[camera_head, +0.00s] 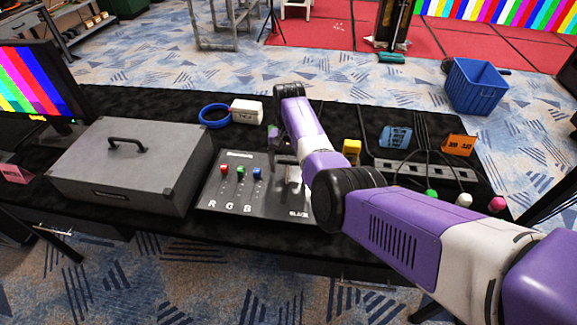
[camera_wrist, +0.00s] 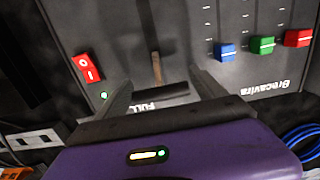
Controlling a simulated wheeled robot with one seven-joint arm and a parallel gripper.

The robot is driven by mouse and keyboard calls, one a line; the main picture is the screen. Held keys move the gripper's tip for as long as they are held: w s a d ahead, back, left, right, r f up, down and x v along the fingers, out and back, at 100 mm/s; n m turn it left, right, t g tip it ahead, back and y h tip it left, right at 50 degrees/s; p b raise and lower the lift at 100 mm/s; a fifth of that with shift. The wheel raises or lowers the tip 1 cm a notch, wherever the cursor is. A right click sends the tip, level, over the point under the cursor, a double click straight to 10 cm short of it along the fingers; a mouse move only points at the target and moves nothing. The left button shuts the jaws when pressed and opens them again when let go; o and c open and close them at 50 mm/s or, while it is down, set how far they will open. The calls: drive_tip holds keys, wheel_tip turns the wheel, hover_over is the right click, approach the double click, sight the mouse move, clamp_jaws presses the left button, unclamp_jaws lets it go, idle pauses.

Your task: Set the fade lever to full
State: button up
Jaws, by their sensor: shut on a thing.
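The fade lever (camera_wrist: 157,68) stands on the dark control panel (camera_head: 225,190). It is a T-shape with a light stem and a dark crossbar (camera_wrist: 161,91). My gripper (camera_wrist: 161,80) has one finger at each end of the crossbar and is shut on it. The word FULL shows on the panel just below the crossbar in the wrist view, partly covered by my gripper. In the head view the word BLACK (camera_head: 298,214) is at the panel's near edge, and my arm hides part of the lever area.
Red, green and blue sliders (camera_head: 241,172) are on the panel's left part. A red rocker switch (camera_wrist: 87,67) and a green light are beside the lever. A grey case (camera_head: 130,165) stands left of the panel. A power strip (camera_head: 425,170) with cables lies to the right.

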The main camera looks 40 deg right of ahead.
sight(289, 160)
drive_tip(key=shift+f, duration=0.1)
drive_tip(key=o, duration=2)
drive_tip(key=shift+o, duration=0.2)
drive_tip(key=r, duration=0.7)
drive_tip(key=shift+w+d+r, duration=0.15)
drive_tip(key=shift+d+r, duration=0.05)
drive_tip(key=shift+r, duration=0.2)
